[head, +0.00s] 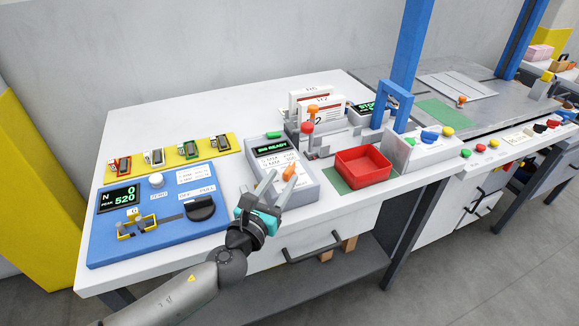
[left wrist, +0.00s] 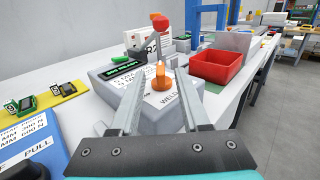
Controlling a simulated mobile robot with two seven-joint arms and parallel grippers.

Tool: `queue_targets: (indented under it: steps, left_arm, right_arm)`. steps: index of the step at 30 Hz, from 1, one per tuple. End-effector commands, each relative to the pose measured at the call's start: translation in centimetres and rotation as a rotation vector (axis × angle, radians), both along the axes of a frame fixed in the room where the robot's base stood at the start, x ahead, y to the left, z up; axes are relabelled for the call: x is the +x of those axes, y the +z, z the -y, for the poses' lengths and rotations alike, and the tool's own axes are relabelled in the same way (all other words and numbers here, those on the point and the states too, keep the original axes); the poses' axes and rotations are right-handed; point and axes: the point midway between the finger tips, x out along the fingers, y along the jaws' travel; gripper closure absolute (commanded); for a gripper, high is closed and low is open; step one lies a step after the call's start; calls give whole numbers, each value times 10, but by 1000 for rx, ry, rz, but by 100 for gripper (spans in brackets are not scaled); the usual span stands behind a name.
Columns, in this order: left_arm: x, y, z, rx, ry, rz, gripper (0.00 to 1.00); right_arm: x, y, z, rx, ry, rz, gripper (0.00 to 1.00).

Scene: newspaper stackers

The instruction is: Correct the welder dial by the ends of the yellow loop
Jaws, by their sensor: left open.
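The welder (head: 309,182) is a grey box with a lit green display (head: 270,149) and a printed label. Its orange dial (head: 289,171) stands on its sloped top and also shows in the left wrist view (left wrist: 161,79). My left gripper (head: 284,184) is open, with its fingers on either side of the dial in the picture; I cannot tell if they touch it. A yellow loop-like piece (head: 137,229) sits around small posts on the blue tester board (head: 112,252). The board's display reads N 0 and peak 520. My right gripper is not in view.
A yellow strip (head: 212,145) with several small coloured holders lies behind the blue board. A red tray (head: 363,169) on a green mat stands right of the welder. A red-balled lever (head: 308,128) and white cards (head: 320,107) stand behind it. A blue arch (head: 397,88) rises farther right.

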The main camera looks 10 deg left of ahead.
Motion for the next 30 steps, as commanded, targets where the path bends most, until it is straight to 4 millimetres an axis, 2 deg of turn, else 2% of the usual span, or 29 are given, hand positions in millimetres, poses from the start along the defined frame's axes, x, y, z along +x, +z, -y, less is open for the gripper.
queue_targets:
  steps: [3,9,15,23,30]
  left_arm:
    - [19,0,5,0,-1,1,54]
    - [42,0,10,0,-1,1,54]
    - [50,0,12,0,-1,0,54]
    - [51,0,12,0,-1,-1,54]
    - [50,0,12,0,-1,-1,81]
  right_arm:
    - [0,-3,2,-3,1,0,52]
    - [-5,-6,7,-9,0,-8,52]
    - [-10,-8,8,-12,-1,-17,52]
    - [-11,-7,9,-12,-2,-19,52]
    - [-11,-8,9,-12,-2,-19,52]
